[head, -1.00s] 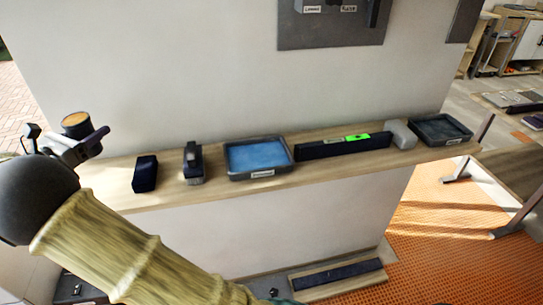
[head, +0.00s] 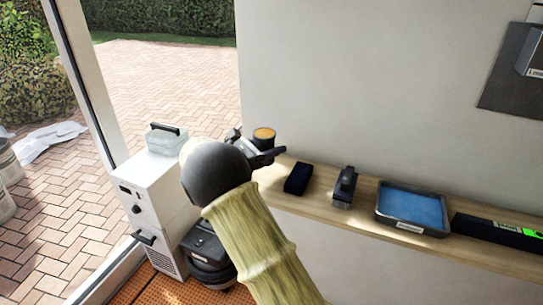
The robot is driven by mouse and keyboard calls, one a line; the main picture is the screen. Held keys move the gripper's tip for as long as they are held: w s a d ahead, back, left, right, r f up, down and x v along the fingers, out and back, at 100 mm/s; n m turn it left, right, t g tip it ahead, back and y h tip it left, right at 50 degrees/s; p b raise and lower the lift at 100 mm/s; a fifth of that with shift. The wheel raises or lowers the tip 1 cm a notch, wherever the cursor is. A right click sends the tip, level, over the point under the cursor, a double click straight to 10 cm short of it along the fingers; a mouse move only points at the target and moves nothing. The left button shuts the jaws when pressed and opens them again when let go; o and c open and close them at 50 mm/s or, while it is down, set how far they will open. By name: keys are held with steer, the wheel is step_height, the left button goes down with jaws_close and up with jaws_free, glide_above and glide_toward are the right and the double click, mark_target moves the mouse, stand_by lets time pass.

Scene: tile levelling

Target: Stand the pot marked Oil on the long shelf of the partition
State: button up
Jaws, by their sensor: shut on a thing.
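A small dark pot with an orange top (head: 264,134) is upright in my gripper (head: 262,152), at the left end of the long shelf (head: 322,213). No label on the pot is readable from here. My gripper is shut on it, with one dark finger showing on the right. My wrist and forearm hide part of the gripper and the shelf's left end. The pot appears above or behind the shelf's end; I cannot tell whether it touches the wood.
On the shelf, from the left, are a dark block (head: 298,178), a dark tool (head: 343,187), a tray with a blue inside (head: 412,209) and a long dark bar (head: 498,232). The partition wall (head: 370,90) rises behind. A white machine (head: 152,205) stands left.

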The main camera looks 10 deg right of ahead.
steer(key=shift+f, duration=1.85)
steer(key=o, duration=1.1)
steer(key=b+v, duration=0.1)
steer(key=v, duration=1.1)
